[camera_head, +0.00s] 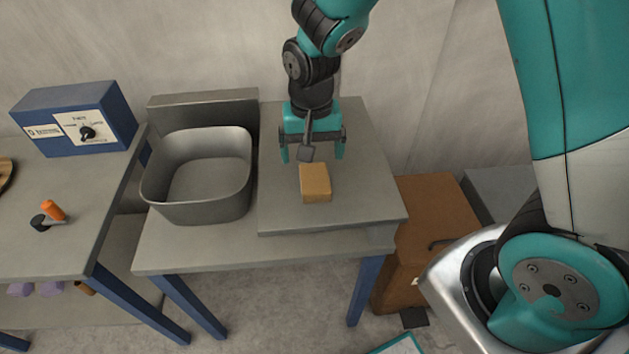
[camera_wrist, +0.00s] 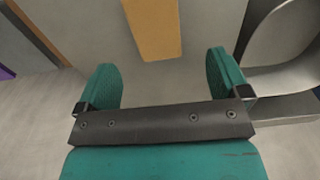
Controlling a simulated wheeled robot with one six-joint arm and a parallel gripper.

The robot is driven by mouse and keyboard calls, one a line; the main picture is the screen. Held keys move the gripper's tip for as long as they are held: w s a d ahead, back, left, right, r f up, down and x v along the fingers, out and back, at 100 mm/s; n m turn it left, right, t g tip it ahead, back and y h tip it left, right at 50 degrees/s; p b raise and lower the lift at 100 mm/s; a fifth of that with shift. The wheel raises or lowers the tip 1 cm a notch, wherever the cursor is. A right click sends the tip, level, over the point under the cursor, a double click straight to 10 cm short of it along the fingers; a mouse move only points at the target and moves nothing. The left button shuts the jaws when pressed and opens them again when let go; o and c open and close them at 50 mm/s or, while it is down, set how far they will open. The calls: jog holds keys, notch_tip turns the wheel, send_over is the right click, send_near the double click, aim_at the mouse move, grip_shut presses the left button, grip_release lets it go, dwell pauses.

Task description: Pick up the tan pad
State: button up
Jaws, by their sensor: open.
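The tan pad (camera_head: 315,183) is a small block lying on the raised grey board of the table in the head view. My teal gripper (camera_head: 312,154) is open and empty, just behind the pad and pointing down, apart from it. In the wrist view the pad (camera_wrist: 154,28) shows at the top, ahead of the two open fingers (camera_wrist: 166,85) and roughly centred between them. Its far end is cut off by the picture edge there.
A grey metal basin (camera_head: 200,178) stands left of the raised board (camera_head: 365,200). A blue control box (camera_head: 75,118) and an orange-handled tool (camera_head: 53,210) are on the left table. A brown cabinet (camera_head: 437,215) stands to the right. The board around the pad is clear.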

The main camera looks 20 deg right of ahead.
aim_at(315, 177)
jog(key=f, duration=0.7)
jog(key=shift+s+d+f, duration=0.2)
jog(key=shift+s+f, duration=0.05)
jog(key=shift+f, duration=0.15)
jog(key=shift+c, duration=0.2)
jog(key=c, duration=1)
